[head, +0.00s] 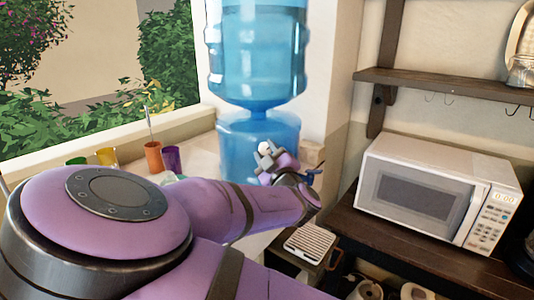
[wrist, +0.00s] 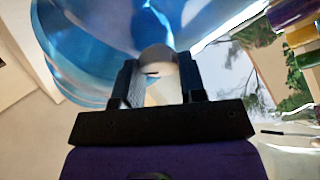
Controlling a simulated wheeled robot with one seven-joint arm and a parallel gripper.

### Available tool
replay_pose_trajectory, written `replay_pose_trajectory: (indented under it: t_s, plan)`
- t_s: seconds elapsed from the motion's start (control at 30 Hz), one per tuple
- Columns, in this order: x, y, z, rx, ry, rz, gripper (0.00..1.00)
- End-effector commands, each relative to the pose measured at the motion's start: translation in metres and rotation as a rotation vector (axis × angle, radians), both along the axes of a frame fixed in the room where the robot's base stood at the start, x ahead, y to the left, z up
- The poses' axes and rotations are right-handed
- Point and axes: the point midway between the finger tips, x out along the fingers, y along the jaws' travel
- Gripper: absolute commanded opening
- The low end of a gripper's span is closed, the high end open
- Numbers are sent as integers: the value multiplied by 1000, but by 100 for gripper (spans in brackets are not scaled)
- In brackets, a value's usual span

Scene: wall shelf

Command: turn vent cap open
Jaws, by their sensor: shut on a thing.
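A large blue water container (head: 259,135) stands by the wall corner, with another blue bottle (head: 257,45) above it. My gripper (head: 266,156) is at the front of the lower container. In the wrist view, my gripper (wrist: 158,92) has its two dark fingers on either side of a pale, round-topped vent cap (wrist: 157,68) and is shut on it. The blue container (wrist: 100,50) fills the space behind the cap. The cap's lower part is hidden by the gripper, and its turn angle cannot be told.
A white microwave (head: 425,195) stands on a dark wooden counter at the right, under a wooden shelf (head: 450,84). Several coloured cups, including an orange one (head: 153,158), stand on the window ledge. A slatted tray (head: 309,243) lies below my arm.

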Motion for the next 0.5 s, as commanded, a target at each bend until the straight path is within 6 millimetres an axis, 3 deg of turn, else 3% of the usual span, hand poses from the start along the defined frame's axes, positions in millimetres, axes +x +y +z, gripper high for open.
replay_pose_trajectory:
  t_s: [0.5]
  plan:
    - [0, -1, 1, -487, -59, 1, 14]
